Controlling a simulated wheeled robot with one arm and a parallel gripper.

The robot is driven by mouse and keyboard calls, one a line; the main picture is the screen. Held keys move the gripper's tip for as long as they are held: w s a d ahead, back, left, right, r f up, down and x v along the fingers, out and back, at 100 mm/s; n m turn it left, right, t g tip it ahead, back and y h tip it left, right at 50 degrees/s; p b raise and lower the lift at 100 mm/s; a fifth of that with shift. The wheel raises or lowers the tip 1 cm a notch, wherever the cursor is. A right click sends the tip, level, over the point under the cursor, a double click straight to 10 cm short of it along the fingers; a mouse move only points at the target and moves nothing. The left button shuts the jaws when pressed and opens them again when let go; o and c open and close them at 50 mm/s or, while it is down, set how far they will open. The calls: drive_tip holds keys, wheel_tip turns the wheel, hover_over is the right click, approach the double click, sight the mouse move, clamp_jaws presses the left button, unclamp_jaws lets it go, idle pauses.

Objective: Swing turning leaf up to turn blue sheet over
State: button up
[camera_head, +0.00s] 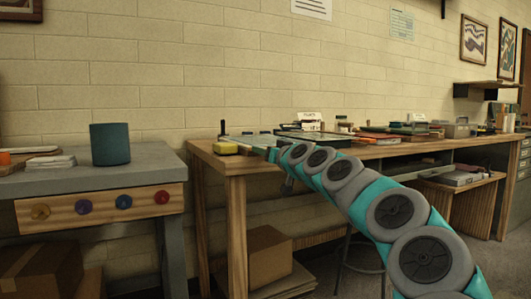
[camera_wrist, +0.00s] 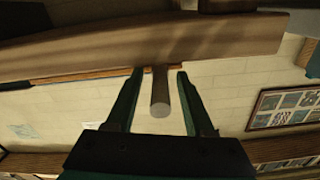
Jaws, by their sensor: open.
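My gripper (camera_wrist: 160,72) shows in the wrist view with its two dark green fingers apart. A round grey-brown peg (camera_wrist: 160,96) stands between the fingers, with gaps on both sides, its end towards the camera. Behind it runs a long wooden piece (camera_wrist: 225,40); I cannot tell whether this is the turning leaf or the bench edge. In the head view my arm reaches to the left end of the wooden bench (camera_head: 236,164), and its own links hide most of the gripper. I cannot make out the blue sheet in either view.
A yellow block (camera_head: 225,148) lies on the bench's left end. Trays and small items crowd the bench top further right. A grey-topped table (camera_head: 60,183) with a teal cylinder (camera_head: 110,144) stands left, across a narrow gap. A cardboard box (camera_head: 268,256) sits under the bench.

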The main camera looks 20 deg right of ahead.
clamp_jaws()
idle(1.4)
